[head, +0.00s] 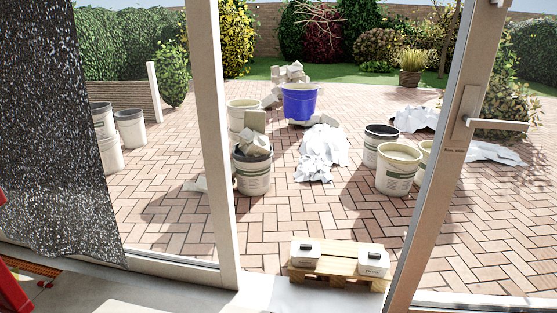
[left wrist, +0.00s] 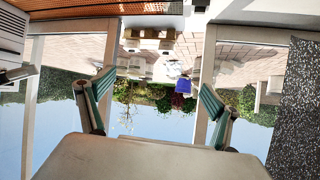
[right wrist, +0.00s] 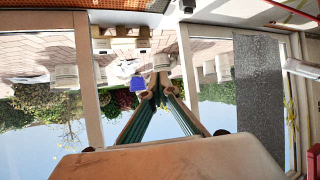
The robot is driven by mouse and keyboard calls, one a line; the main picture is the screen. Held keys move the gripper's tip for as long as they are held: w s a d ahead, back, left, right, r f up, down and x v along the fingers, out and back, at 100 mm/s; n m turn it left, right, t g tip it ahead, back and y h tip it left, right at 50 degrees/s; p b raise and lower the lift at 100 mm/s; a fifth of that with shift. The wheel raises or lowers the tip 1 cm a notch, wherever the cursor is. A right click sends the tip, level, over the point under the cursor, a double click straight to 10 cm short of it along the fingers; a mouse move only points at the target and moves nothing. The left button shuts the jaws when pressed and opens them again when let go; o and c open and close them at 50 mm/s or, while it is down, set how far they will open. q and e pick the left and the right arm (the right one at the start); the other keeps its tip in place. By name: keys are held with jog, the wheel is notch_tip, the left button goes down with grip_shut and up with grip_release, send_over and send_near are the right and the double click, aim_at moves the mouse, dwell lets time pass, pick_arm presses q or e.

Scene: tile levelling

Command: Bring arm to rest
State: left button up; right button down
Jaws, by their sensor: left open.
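My left gripper (left wrist: 155,82) shows in the left wrist view with its green-lined fingers spread wide and nothing between them. My right gripper (right wrist: 158,88) shows in the right wrist view with its fingertips together and no object visible between them. Both wrist views show the patio upside down beyond the fingers. Neither gripper nor arm shows clearly in the head view.
A door frame (head: 213,150) and a door with a handle (head: 490,124) flank the opening. A wooden pallet (head: 337,264) with two white containers stands at the threshold. Beyond are several buckets, a blue bucket (head: 300,101), crumpled white sheets (head: 322,150) and brick paving. A dark speckled panel (head: 55,130) stands left.

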pick_arm(q)
notch_tip(320, 180, up, 6)
jog(key=a+p, duration=0.2)
jog(key=p, duration=1.2)
pick_arm(e)
notch_tip(320, 180, up, 6)
jog(key=d, duration=0.2)
pick_arm(q)
jog(key=s+f+p, duration=0.1)
jog(key=p, duration=0.1)
jog(key=s+a+y+p, duration=0.1)
jog(key=p, duration=0.1)
jog(key=shift+s+a+f+g, duration=0.3)
jog(key=shift+f+g, duration=0.05)
jog(key=shift+g, duration=0.05)
pick_arm(e)
jog(key=s+d+f, duration=0.1)
jog(key=s+d+g+h, duration=0.1)
jog(key=shift+s+f, duration=0.3)
jog(key=shift+f, duration=0.1)
